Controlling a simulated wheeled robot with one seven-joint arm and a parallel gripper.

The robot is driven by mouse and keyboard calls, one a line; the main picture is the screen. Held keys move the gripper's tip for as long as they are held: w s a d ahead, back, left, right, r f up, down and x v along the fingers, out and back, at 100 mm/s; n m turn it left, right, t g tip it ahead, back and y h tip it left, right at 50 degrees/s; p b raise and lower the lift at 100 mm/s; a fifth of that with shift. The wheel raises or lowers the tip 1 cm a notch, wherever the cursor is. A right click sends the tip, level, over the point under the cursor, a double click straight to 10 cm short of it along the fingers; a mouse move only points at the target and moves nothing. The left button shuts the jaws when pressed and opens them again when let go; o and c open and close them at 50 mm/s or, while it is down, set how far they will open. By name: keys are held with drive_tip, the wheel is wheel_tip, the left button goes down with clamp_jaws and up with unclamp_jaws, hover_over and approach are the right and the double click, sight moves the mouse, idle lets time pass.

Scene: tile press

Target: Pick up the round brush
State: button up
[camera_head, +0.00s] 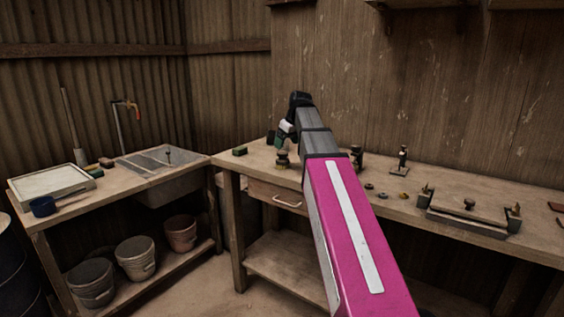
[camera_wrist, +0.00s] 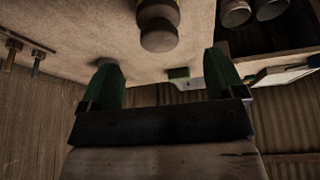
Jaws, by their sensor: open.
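The round brush (camera_head: 282,161) stands upright on the workbench, near its left end, with a brownish base and a dark upper part. In the wrist view the brush (camera_wrist: 158,28) shows as a rounded knob with a wider body behind it, beyond the fingertips and between their lines. My gripper (camera_head: 283,140) is just above the brush in the head view. Its two green fingers are spread apart with nothing between them in the wrist view (camera_wrist: 161,56). My wrist and fingers partly cover the brush's top in the head view, so the exact gap is hard to tell.
A green block (camera_head: 240,151) lies left of the brush on the bench (camera_head: 225,161). Dark stands (camera_head: 403,161), small round pieces and a press frame (camera_head: 470,214) are to the right.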

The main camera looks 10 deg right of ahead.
sight(283, 153)
drive_tip(key=shift+x, duration=4.15)
drive_tip(key=c, duration=1.1)
drive_tip(key=shift+o, duration=0.2)
drive_tip(key=shift+r, duration=0.2)
